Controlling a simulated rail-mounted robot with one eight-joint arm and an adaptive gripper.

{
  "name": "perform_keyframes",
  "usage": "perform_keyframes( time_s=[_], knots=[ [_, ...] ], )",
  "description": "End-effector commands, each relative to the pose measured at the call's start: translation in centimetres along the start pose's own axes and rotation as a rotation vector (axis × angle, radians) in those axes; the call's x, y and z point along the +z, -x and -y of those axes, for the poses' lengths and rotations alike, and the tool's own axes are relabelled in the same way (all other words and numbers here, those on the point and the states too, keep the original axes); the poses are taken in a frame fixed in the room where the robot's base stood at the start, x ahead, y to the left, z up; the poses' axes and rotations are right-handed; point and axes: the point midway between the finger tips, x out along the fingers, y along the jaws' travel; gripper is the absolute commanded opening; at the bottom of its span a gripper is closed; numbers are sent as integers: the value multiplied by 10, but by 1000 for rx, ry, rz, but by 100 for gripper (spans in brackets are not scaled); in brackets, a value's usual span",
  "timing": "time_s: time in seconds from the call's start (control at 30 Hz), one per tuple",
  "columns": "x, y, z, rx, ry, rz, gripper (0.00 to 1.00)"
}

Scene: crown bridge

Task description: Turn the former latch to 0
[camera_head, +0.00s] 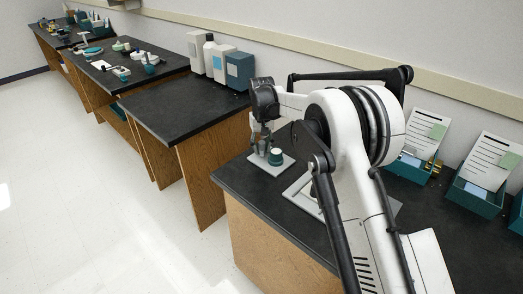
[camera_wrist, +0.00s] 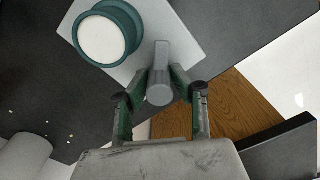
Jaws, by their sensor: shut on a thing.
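The former latch (camera_wrist: 161,58) is a grey lever with a rounded end, in the upper middle of the wrist view. My gripper (camera_wrist: 162,90) has its two green-and-grey fingers closed on either side of this lever. The former (camera_wrist: 102,38), a dark green round body with a white top, stands just left of the latch on a light grey plate (camera_wrist: 178,22). In the head view my gripper (camera_head: 259,150) reaches down beside the green former (camera_head: 275,157). The latch cannot be made out there. No 0 mark can be read in either view.
The plate sits near the left end of the black bench (camera_head: 243,180). A pale board (camera_head: 301,197) lies nearby, partly behind my arm. Green trays with cards (camera_head: 477,197) stand along the wall. White and teal containers (camera_head: 238,72) stand on the neighbouring bench. The floor at left is clear.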

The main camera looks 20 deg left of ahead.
Motion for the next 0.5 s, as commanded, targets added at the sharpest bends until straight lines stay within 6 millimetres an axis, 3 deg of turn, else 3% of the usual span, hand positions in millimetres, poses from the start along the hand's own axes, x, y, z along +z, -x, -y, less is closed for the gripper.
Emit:
perform_keyframes(
  time_s=[0.5],
  knots=[
    [0,0,-1,0,-479,-1,0]
  ],
)
